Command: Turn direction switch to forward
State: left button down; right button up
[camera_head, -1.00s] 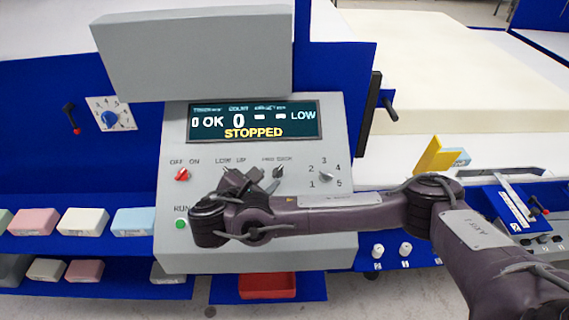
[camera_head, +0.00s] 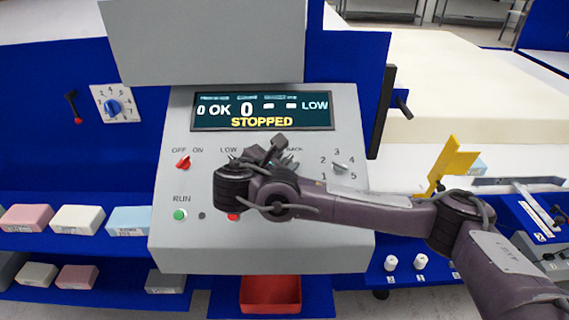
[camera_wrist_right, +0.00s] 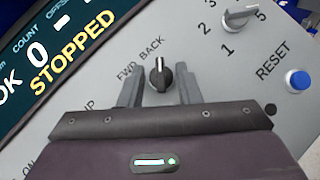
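The direction switch (camera_wrist_right: 159,76) is a dark knob with a light pointer mark, below the labels FWD and BACK in the wrist view. Its mark points roughly up in that picture; which label it favours is hard to tell. My right gripper (camera_wrist_right: 158,88) is open, with one finger on each side of the knob's lower part; contact cannot be made out. In the head view my right gripper (camera_head: 267,152) reaches over the middle of the grey control panel (camera_head: 262,252) and partly hides the switch and its labels. My left gripper is not in view.
The display (camera_head: 262,111) reads STOPPED. A red OFF/ON knob (camera_head: 183,163) and green RUN button (camera_head: 180,215) lie left. The numbered selector (camera_wrist_right: 240,15) and blue RESET button (camera_wrist_right: 298,81) lie right. A grey box (camera_head: 205,40) overhangs the panel top.

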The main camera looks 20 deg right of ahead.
jog(key=shift+d, duration=0.15)
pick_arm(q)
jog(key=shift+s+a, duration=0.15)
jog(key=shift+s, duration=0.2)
pick_arm(e)
jog(key=shift+c, duration=0.3)
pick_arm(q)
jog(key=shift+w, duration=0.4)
pick_arm(e)
jog(key=c, duration=0.6)
